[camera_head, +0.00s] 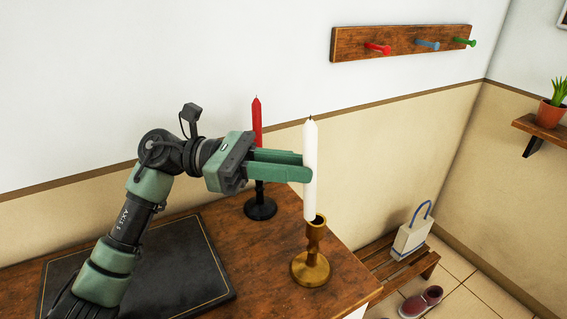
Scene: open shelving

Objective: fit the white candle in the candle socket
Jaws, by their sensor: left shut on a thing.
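The white candle (310,150) is upright, and my left gripper (306,172) is shut on it around its middle. The brass candlestick (311,268) with the candle socket (317,222) at its top stands near the table's right edge. The candle's lower end is at the socket's rim, slightly left of the socket's middle; I cannot tell whether it touches the rim or hangs just behind it. The dark opening shows to the right of the candle's foot. My right gripper is not in view.
A red candle (257,122) stands in a black candlestick (260,207) behind my left gripper. A dark flat mat or book (190,270) lies on the wooden table (262,295). A peg rail (398,43) is on the wall. A slatted bench (385,268) with a bag (412,236) is at right.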

